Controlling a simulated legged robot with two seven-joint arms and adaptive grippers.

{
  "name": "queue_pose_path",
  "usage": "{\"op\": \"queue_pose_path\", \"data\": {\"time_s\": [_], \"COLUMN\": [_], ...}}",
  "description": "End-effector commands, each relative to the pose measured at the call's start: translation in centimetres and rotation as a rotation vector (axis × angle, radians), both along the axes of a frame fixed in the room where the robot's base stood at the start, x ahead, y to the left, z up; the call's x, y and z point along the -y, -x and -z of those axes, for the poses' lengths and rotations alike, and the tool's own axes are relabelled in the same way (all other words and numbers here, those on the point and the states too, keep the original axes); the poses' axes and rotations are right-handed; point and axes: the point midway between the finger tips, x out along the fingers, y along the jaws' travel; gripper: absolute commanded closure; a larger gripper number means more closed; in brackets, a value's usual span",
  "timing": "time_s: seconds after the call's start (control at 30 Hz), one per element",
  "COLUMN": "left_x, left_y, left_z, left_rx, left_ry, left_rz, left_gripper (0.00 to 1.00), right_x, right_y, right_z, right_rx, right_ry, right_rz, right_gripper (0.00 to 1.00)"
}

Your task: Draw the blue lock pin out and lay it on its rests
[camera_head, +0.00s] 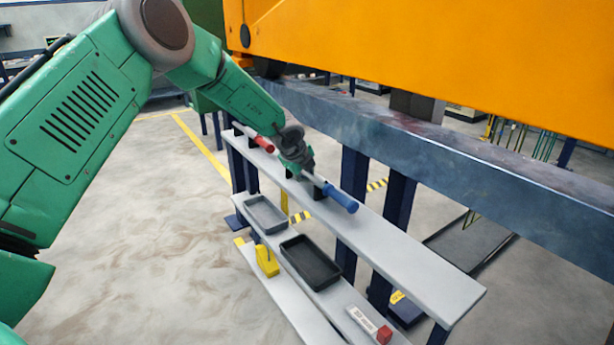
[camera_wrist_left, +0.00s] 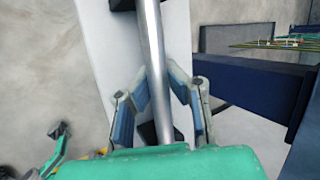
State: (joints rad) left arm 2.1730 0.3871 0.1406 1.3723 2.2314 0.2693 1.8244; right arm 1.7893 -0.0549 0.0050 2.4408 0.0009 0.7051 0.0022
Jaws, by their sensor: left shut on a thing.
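The lock pin has a blue handle (camera_head: 341,197) and a pale metal rod, and lies along the upper shelf over dark rests (camera_head: 318,190). My left gripper (camera_head: 297,166) is shut on the rod behind the blue handle. In the left wrist view the bare silver rod (camera_wrist_left: 155,62) runs between the blue-padded fingers of the left gripper (camera_wrist_left: 158,105), with dark rest blocks (camera_wrist_left: 147,132) beneath it. Whether the rod touches the rests cannot be told. The blue handle is out of the wrist view.
A red grip (camera_head: 264,143) with a pale rod lies farther up the upper shelf (camera_head: 410,254). A long steel beam (camera_head: 470,165) and orange machine (camera_head: 440,50) stand behind.

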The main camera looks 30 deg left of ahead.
Motion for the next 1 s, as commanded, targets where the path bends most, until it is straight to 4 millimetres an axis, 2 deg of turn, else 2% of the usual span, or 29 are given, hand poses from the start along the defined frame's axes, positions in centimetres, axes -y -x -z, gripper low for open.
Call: {"op": "queue_pose_path", "data": {"time_s": [0.27,0.3,0.33,0.7,0.87,1.0], "left_x": [0.2,0.1,0.1,0.0,0.3,0.5], "left_y": [0.0,0.0,0.0,0.2,1.2,2.9], "left_z": [-0.1,-0.1,0.0,0.0,-1.9,-4.4], "left_rx": [0.0,0.0,0.0,-0.004,-0.001,0.001], "left_ry": [-0.001,0.0,0.001,0.001,0.0,-0.001], "left_rz": [-0.001,0.0,-0.001,0.0,0.001,0.002], "left_gripper": [1.0,0.79,0.69,0.69,0.69,0.69], "right_x": [0.0,0.0,0.0,0.0,0.1,0.1], "right_y": [0.0,0.0,0.0,0.2,0.2,0.2], "right_z": [0.0,0.0,0.0,-0.1,0.0,0.0], "right_rx": [0.0,0.0,0.0,0.003,0.003,0.003], "right_ry": [0.0,0.0,0.0,0.0,-0.001,-0.001], "right_rz": [0.0,0.0,0.0,0.001,0.0,0.001], "right_gripper": [0.6,0.6,0.6,0.6,0.6,0.6]}}
